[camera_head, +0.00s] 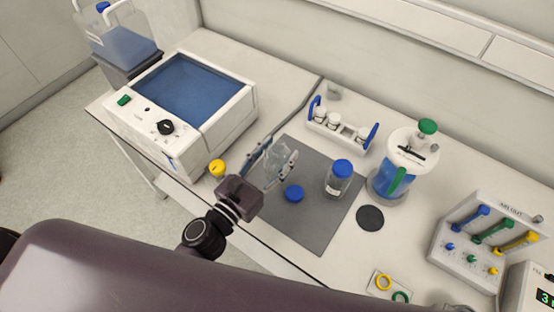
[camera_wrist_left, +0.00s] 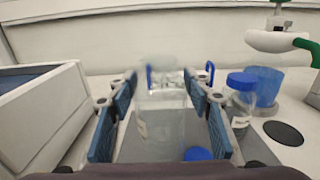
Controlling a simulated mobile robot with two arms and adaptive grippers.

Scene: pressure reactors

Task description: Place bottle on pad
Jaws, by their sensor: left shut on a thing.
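My left gripper (camera_head: 270,167) is shut on a clear, uncapped glass bottle (camera_head: 279,160). In the left wrist view the bottle (camera_wrist_left: 160,118) stands upright between the two blue-padded fingers. The bottle is over the left part of a dark grey rectangular pad (camera_head: 305,232); I cannot tell whether its base touches the pad. A loose blue cap (camera_head: 293,193) lies on the pad, just right of the gripper. A second bottle with a blue cap (camera_head: 339,178) stands on the pad's right side. My right gripper is not in view.
A blue-topped bath (camera_head: 190,95) stands left, with a yellow-topped item (camera_head: 217,168) near it. A vial rack (camera_head: 341,125) is behind the pad. A blue vessel (camera_head: 390,178), a black disc (camera_head: 370,217) and a flow-tube panel (camera_head: 478,240) are on the right.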

